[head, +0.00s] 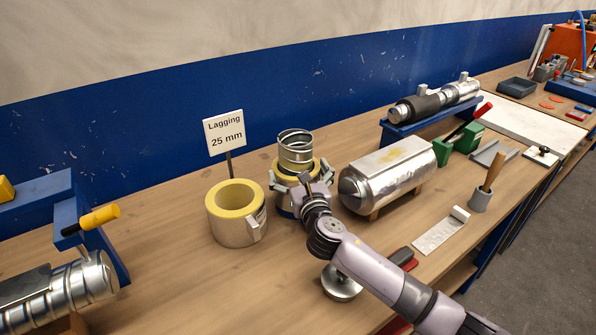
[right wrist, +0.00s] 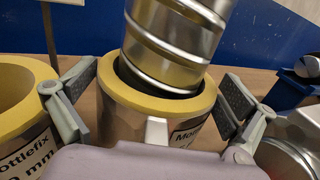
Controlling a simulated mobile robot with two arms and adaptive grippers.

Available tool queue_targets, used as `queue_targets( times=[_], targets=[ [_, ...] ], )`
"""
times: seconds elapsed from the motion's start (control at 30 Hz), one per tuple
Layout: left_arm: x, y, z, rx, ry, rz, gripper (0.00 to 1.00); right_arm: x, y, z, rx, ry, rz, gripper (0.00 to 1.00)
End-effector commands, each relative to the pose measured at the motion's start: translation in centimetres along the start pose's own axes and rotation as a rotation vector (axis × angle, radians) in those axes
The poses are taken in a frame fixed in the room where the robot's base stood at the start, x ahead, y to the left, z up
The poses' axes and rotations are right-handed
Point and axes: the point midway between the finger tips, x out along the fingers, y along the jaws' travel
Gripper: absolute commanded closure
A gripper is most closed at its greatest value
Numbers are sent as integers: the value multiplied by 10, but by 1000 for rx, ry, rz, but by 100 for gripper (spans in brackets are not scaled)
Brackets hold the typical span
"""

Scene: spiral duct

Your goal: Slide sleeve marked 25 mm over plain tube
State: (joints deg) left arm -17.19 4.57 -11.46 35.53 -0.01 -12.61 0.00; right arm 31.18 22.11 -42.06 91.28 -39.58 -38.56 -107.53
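A silver sleeve with a yellow lining (right wrist: 118,100) stands between the fingers of my right gripper (right wrist: 157,88). Its printed label is partly hidden, so I cannot read a size. The ribbed metal tube (right wrist: 165,55) rises out of it, with a dark gap showing inside the rim; it also shows in the head view (head: 295,147). My right gripper's fingers are spread wide, one each side of the sleeve and close to its wall; contact is unclear. A second, thicker-walled sleeve (head: 237,228) stands to the left, beside the "Lagging 25 mm" sign (head: 225,132). My left gripper is not in view.
A large metal-clad cylinder (head: 385,178) lies close to the right on supports. A round metal piece (head: 341,284) lies under my right arm. A clad pipe in a blue stand (head: 70,290) is at front left. Bare bench lies left of the second sleeve.

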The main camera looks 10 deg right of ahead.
Motion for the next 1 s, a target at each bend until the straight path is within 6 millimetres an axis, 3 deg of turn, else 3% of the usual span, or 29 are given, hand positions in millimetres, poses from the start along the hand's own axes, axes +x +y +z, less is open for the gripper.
queue_targets(
  times=[0.27,0.7,1.0],
  targets=[
    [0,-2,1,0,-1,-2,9,-13,0,-2,-1,2,1,0],
    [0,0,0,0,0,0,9,-100,0,-1,0,1,2,0],
    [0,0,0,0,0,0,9,-120,0,0,0,0,0,0]
  ],
)
